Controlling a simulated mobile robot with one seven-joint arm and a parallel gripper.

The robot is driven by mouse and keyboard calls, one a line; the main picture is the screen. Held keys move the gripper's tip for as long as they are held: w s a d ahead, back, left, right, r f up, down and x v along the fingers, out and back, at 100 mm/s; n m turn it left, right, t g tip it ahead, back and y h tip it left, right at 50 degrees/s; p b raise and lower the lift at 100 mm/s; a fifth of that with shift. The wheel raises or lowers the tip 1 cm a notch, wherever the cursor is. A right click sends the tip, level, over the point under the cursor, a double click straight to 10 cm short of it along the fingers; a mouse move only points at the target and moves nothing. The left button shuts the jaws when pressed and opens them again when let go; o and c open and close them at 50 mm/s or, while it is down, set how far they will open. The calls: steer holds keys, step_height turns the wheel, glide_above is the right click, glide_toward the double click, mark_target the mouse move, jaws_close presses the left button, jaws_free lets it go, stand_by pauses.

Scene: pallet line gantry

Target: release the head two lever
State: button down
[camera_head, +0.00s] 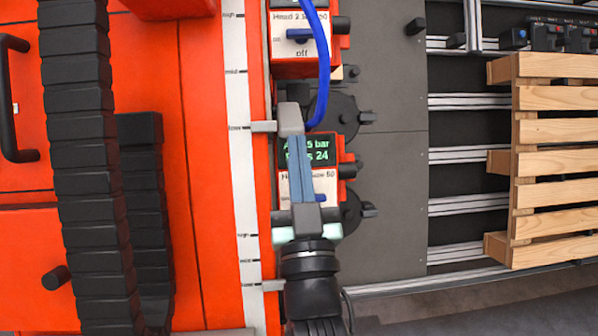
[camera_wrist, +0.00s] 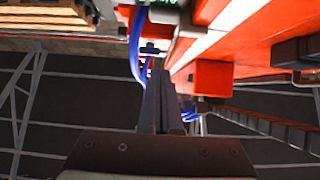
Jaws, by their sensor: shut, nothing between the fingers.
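The head two lever (camera_head: 300,35) is a small blue handle on a white plate marked "Head 2" and "off", on an orange box at the top of the head view. It lies roughly level across the plate. My gripper (camera_head: 291,112) reaches up from the bottom, below that box and apart from the lever. Its long grey fingers are together and empty, covering part of the lower box. They also show shut in the wrist view (camera_wrist: 157,72). I cannot surely pick out the lever in the wrist view.
A blue hose (camera_head: 322,70) hangs close to the right of the lever. A lower orange box has a green display (camera_head: 320,150) and another blue lever (camera_head: 319,198). A black cable chain (camera_head: 80,150) runs at left. Wooden pallets (camera_head: 560,130) stand at right.

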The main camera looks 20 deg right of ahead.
steer(key=shift+b+v, duration=0.35)
steer(key=shift+v, duration=0.5)
steer(key=shift+r, duration=0.2)
